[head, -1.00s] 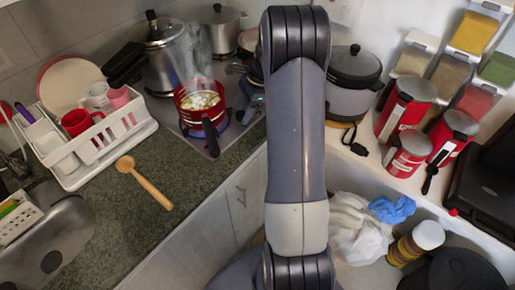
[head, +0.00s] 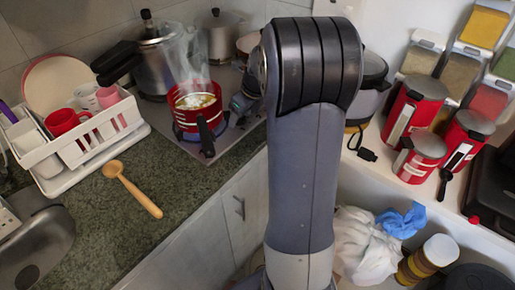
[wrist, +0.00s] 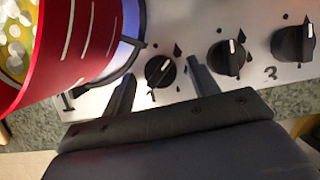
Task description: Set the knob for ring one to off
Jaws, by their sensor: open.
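The ring one knob (wrist: 160,71) is black and round, on the stove's pale front panel, with a "1" beside it. Its white mark points up and to the right, tilted compared with the other knobs. My gripper (wrist: 160,69) is open, its two dark fingers on either side of this knob; I cannot tell whether they touch it. Blue flame (wrist: 126,52) shows beneath the red pot (wrist: 75,45) at the left.
Two more knobs, the second (wrist: 227,58) and third (wrist: 293,43), sit to the right. The steaming pot's dark handle (head: 206,138) sticks out over the stove's front. A wooden spoon (head: 133,188) lies on the counter near a white dish rack (head: 75,172).

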